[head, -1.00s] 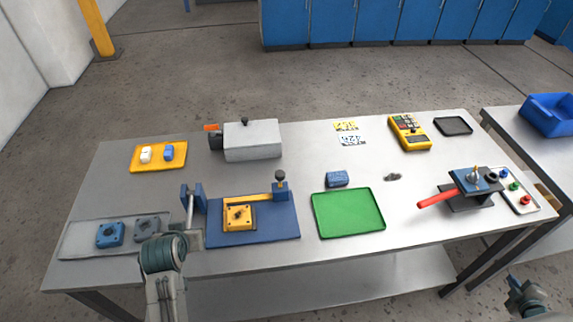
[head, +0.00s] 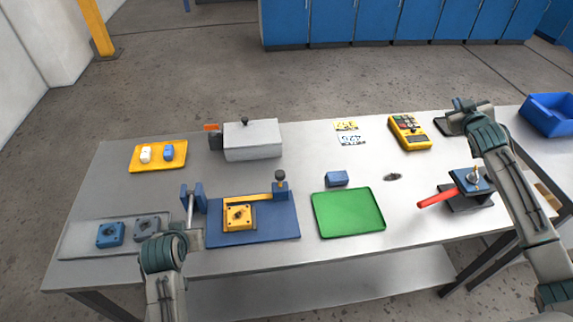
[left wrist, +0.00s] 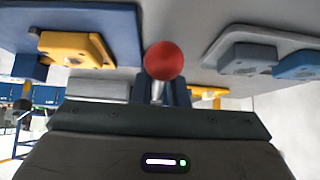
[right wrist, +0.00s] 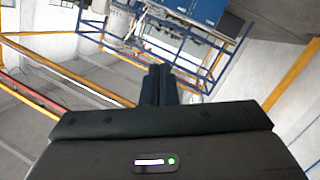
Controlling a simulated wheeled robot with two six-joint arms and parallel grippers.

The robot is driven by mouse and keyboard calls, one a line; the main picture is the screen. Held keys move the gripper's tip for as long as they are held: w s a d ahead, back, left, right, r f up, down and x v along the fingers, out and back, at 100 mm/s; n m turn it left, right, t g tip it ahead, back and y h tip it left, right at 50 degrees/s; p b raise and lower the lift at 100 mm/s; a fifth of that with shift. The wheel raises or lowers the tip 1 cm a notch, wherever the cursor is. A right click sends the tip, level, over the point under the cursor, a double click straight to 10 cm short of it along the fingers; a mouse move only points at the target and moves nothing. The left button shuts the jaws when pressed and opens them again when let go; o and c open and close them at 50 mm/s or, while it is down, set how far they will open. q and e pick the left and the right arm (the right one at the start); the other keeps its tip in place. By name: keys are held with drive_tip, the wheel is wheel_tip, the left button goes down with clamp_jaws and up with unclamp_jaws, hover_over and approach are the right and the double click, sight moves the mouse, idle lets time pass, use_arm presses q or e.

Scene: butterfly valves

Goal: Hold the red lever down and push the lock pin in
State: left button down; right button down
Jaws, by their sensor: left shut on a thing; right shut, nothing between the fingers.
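A lever with a red ball knob (left wrist: 164,61) on a metal rod shows close up in the left wrist view. In the head view its rod (head: 191,210) stands between two blue uprights, and my gripper hides the knob. My left gripper (head: 189,234) is shut on the lever at the table's front left. A black-knobbed pin (head: 280,176) stands upright on the blue post of the blue base (head: 267,229); I cannot tell if it is the lock pin. My right gripper (head: 461,104) is shut and empty near the back right, well away from the pin.
A yellow valve plate (head: 238,217) sits on the blue base. A stand with a red handle (head: 437,198) is at the right, near my right arm. A green tray (head: 348,212), blue block (head: 337,178) and grey box (head: 252,140) stand on the table.

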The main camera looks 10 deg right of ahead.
drive_tip(key=w+a+m+g, duration=0.2)
drive_tip(key=a, duration=0.3)
drive_tip(key=n+g+y, duration=1.3)
drive_tip(key=n+g, duration=0.1)
drive_tip(key=n, duration=0.4)
hover_over(276, 174)
drive_tip(key=d, duration=0.3)
drive_tip(key=f, duration=1)
drive_tip(key=shift+a, duration=0.2)
drive_tip(key=shift+d+f, duration=0.2)
drive_tip(key=shift+f, duration=1.65)
